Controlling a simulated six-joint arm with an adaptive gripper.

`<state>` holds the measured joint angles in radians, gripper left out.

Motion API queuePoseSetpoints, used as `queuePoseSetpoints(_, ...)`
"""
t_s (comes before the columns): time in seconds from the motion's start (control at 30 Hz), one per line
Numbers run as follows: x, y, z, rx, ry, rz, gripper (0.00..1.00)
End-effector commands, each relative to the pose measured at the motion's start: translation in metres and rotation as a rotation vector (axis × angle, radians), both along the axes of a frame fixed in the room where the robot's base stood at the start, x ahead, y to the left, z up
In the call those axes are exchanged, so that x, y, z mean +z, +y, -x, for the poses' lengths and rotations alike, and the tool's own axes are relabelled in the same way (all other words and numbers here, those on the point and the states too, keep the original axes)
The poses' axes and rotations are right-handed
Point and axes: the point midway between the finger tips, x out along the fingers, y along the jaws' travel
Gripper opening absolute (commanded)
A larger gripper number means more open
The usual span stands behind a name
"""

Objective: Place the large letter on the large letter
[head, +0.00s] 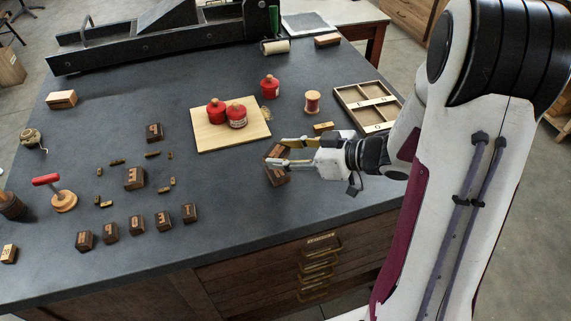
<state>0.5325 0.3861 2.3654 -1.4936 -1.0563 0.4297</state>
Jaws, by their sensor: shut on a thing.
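My gripper (277,153) is at the right of the dark tabletop, its fingers pointing left. It is shut on a dark brown wooden letter block (278,178). The fingers partly cover this block, and its letter face is not readable. I cannot tell whether it touches the table. Another large brown letter block (134,178), with a pale letter on top, stands on the table to the left, well apart from my gripper.
Small metal pieces lie around the left block. A row of small letter blocks (137,226) is in front. A wooden board (212,143) with red pots stands behind my gripper. A divided tray (349,95) and a spool (312,102) are at the right.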

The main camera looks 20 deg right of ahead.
Motion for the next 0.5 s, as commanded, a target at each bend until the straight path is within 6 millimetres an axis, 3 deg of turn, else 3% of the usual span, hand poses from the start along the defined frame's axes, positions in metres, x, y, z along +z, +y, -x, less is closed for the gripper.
queuePoseSetpoints(0.17, -0.005, 0.0, 0.0, 0.0, 0.002, -0.002, 0.21)
queuePoseSetpoints(0.5, -0.033, 0.0, 0.0, 0.0, 0.003, -0.003, 0.21)
